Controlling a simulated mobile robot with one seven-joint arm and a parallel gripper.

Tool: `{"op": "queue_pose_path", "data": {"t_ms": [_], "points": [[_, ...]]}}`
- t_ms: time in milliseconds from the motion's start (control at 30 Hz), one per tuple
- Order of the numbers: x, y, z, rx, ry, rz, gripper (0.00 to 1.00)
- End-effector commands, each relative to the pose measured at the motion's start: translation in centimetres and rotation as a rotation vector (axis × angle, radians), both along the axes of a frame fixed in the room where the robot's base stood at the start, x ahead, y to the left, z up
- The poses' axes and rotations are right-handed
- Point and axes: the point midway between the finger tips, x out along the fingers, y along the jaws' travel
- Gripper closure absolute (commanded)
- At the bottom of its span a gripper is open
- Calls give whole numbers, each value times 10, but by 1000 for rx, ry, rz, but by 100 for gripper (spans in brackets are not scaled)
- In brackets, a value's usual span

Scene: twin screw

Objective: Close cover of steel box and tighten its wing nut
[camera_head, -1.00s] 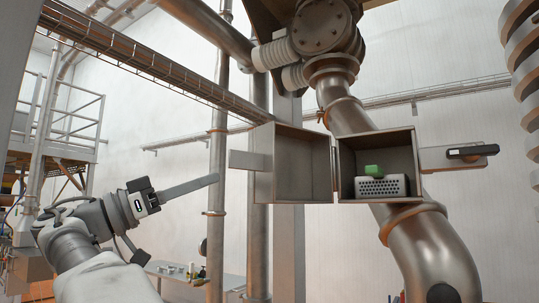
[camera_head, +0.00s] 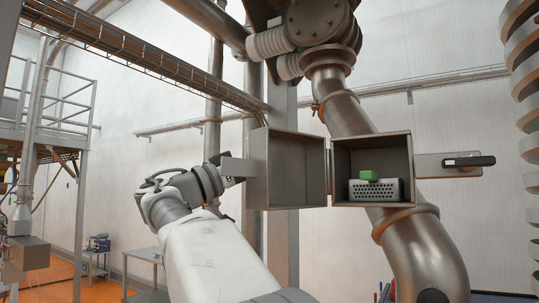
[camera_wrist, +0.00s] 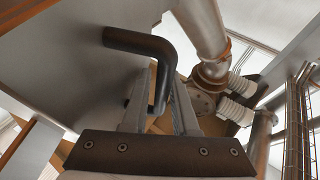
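The steel box (camera_head: 340,150) is open, with its hollow cover (camera_head: 258,175) swung out to the left. A flat tab (camera_head: 238,166) sticks out from the cover's left side. Inside the box lie a grey perforated block (camera_head: 375,190) and a green piece. A plate with a black wing nut (camera_head: 468,161) juts from the box's right side. My gripper (camera_wrist: 160,105) is at the cover's outer left side; its fingertips are hidden in the head view. In the wrist view its fingers stand apart on either side of a bent black handle (camera_wrist: 145,43) on a grey panel. I cannot tell if they touch it.
Large metal pipes (camera_head: 415,250) run behind and below the box. A vertical coil (camera_head: 520,60) stands at the far right. A table (camera_head: 145,257) and a railed platform (camera_head: 50,110) are at the left. The space in front of the box is clear.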

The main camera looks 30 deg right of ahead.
Motion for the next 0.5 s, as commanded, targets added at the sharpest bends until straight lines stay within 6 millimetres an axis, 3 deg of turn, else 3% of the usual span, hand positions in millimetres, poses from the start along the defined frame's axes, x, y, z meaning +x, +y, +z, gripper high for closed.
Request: {"op": "queue_pose_path", "data": {"t_ms": [200, 367, 500], "points": [[0, 0, 0, 0, 0, 0, 73], [0, 0, 0, 0, 0, 0, 100], [0, 0, 0, 0, 0, 1, 100]]}}
